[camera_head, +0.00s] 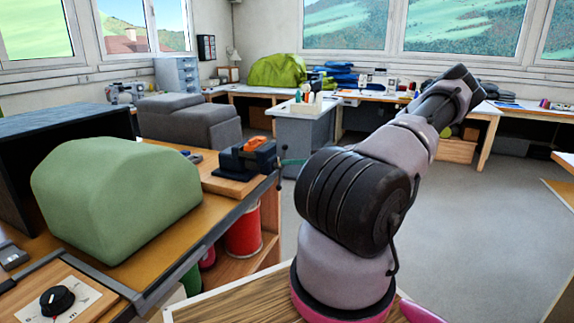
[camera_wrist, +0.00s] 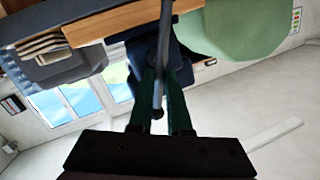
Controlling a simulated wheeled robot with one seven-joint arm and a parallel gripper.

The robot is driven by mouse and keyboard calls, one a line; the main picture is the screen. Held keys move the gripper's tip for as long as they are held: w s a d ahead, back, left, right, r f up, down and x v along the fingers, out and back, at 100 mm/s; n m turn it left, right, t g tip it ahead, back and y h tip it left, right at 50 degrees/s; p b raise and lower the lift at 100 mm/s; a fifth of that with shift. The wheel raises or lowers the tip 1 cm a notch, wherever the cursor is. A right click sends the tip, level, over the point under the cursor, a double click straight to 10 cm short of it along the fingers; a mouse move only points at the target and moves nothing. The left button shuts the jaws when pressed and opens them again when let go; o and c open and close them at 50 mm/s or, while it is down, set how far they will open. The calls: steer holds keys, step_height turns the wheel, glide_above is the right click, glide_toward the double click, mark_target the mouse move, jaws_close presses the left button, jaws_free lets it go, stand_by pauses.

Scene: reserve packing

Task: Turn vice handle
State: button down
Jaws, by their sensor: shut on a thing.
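The vice (camera_head: 250,158), dark with orange jaw parts, sits on a wooden board at the bench's right corner. Its handle, a thin dark bar (camera_head: 281,168), stands roughly upright at the vice's right end. My gripper's green fingers (camera_head: 290,162) reach it from the right; the rest of the hand is hidden behind my arm. In the wrist view, which is upside down, my gripper (camera_wrist: 162,78) is shut with the grey handle bar (camera_wrist: 158,98) between its two green fingers. The dark vice body lies just beyond and is partly hidden.
A green rounded cover (camera_head: 115,190) and a dark box (camera_head: 60,150) fill the bench left of the vice. A dial panel (camera_head: 62,300) is at the front left. A red bin (camera_head: 243,232) stands below the bench. Open grey floor (camera_head: 470,230) lies to the right.

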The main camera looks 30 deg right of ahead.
steer(key=shift+a+r+n, duration=0.1)
steer(key=shift+n, duration=0.8)
steer(key=c, duration=0.9)
jaws_free()
steer(key=shift+a, duration=0.1)
steer(key=shift+o, duration=0.2)
steer(key=v, duration=1.1)
steer(key=shift+r, duration=0.2)
steer(key=shift+a, duration=0.1)
